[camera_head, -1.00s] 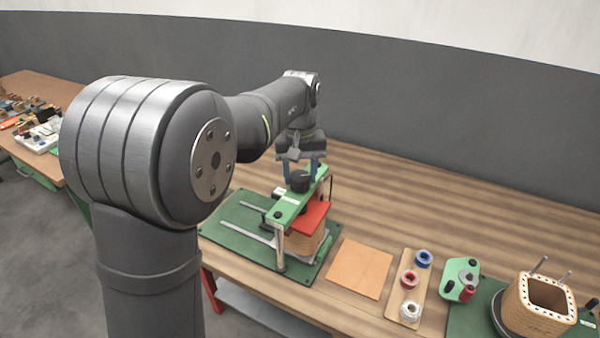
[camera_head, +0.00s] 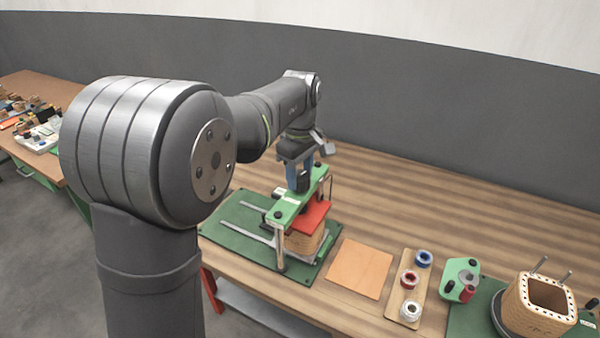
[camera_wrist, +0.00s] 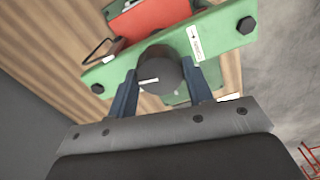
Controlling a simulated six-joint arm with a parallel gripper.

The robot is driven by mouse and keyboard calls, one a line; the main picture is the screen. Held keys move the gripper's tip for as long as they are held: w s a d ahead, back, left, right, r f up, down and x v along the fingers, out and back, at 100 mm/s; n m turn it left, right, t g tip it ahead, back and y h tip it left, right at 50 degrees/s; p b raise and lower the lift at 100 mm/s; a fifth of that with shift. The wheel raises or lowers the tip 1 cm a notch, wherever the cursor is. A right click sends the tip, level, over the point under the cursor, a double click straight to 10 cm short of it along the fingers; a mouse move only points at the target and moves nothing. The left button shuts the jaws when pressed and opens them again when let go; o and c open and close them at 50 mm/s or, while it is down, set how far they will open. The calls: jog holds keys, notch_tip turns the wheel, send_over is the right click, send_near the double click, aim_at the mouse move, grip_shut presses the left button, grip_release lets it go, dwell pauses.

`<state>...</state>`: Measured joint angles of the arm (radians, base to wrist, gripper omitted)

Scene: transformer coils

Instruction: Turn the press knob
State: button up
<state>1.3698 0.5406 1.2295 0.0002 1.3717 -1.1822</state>
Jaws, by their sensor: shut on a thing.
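The black press knob (camera_wrist: 160,72) sits on top of the green press crossbar (camera_wrist: 213,36). In the wrist view my gripper (camera_wrist: 163,80) has one blue finger on each side of the knob and is shut on it. In the head view the knob (camera_head: 303,182) shows partly below my gripper (camera_head: 300,180), on the crossbar (camera_head: 290,208). The red press plate (camera_head: 311,214) lies under the crossbar, on top of a tan coil (camera_head: 305,239). The coil is partly hidden by the press frame.
The press stands on a green base plate (camera_head: 235,237) with metal rails. To its right are an orange-tan sheet (camera_head: 360,269), a wooden strip with several spools (camera_head: 405,303), a small green fixture (camera_head: 460,275) and a square wooden coil (camera_head: 540,307). The table behind is clear.

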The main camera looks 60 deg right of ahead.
aim_at(300, 175)
jog(key=shift+n, duration=0.3)
jog(key=o, duration=1)
jog(key=shift+r, duration=0.15)
notch_tip(300, 175, up, 17)
jog(key=shift+r, duration=0.1)
dwell(0.5)
notch_tip(300, 175, down, 18)
jog(key=shift+r, duration=0.2)
dwell(0.3)
jog(key=shift+r, duration=0.1)
